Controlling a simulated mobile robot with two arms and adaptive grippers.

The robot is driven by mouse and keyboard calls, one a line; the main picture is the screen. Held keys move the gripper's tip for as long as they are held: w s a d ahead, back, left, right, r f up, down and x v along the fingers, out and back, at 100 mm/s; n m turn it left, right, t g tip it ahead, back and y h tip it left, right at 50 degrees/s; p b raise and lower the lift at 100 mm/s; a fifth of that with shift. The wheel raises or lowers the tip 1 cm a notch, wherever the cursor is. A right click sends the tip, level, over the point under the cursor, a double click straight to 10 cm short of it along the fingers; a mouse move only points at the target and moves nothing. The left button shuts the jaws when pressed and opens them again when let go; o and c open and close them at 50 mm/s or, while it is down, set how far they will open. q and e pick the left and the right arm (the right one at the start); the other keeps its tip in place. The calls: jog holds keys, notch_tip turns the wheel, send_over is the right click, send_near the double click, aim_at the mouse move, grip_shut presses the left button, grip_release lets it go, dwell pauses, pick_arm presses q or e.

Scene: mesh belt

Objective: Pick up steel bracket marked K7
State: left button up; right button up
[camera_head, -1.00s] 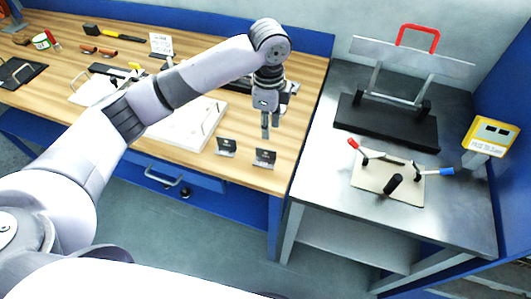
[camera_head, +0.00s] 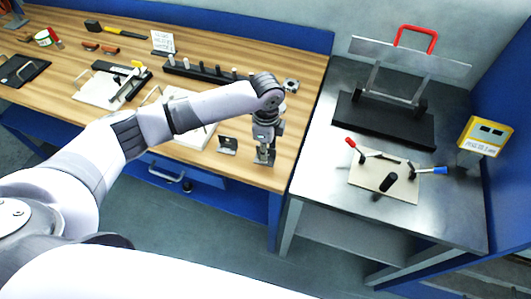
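Two small dark steel brackets stand near the front right edge of the wooden bench. The left bracket (camera_head: 228,145) is in clear view. The right bracket (camera_head: 264,161) is partly covered by my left gripper (camera_head: 264,152). The marks on both are too small to read, so I cannot tell which is K7. My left gripper points down with its fingertips at the right bracket. I cannot tell whether the fingers are around it or touching it, or how wide they are. My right gripper is out of view.
A white board (camera_head: 200,132) lies left of the brackets. A black rack with several pegs (camera_head: 200,72) stands behind my arm.

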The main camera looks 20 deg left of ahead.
pick_arm(q)
grip_shut()
jog(key=shift+r, duration=0.1)
dwell(0.7)
